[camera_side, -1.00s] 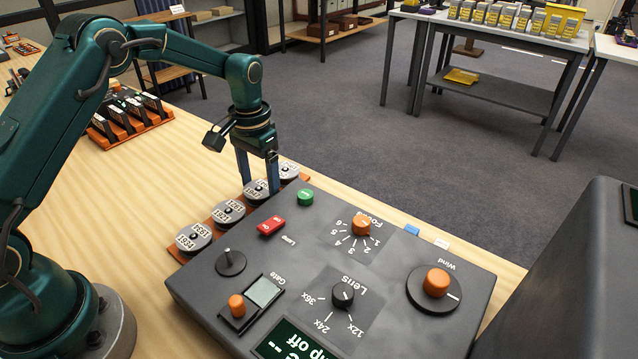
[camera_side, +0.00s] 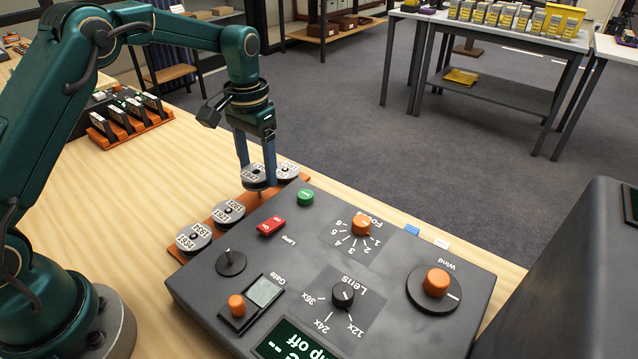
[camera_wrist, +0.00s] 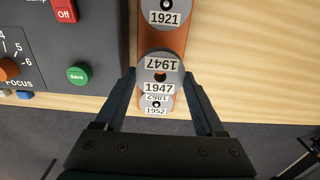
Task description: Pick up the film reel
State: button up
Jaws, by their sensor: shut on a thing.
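A grey film reel labelled 1947 (camera_side: 254,180) is between the fingers of my gripper (camera_side: 256,172), lifted above the orange rack (camera_side: 218,238). It also shows in the wrist view (camera_wrist: 160,88), with my gripper (camera_wrist: 163,84) shut on its two sides. A thin peg stands bare on the rack beneath it. Three other reels sit on the rack.
The dark reader console (camera_side: 320,270) with knobs and buttons stands right beside the rack. A green Save button (camera_side: 306,197) is close to the held reel. Bare wooden table (camera_side: 130,210) lies left of the rack.

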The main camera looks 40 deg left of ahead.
jog(key=s+a+r, duration=0.6)
jog(key=a+r, duration=0.1)
jog(key=a, duration=0.3)
jog(key=s+d+m, duration=0.2)
jog(key=s+d, duration=0.1)
jog(key=d, duration=0.4)
jog(key=s+d+m, duration=0.2)
jog(key=s+d, duration=0.1)
jog(key=d, duration=0.3)
jog(key=s+d+r+m, duration=0.1)
jog(key=s+d+m, duration=0.1)
jog(key=d, duration=0.5)
jog(key=shift+s+d, duration=0.35)
jog(key=shift+s, duration=0.5)
jog(key=shift+f, duration=1.45)
jog(key=shift+f, duration=0.15)
jog(key=shift+f, duration=0.75)
jog(key=shift+f, duration=0.1)
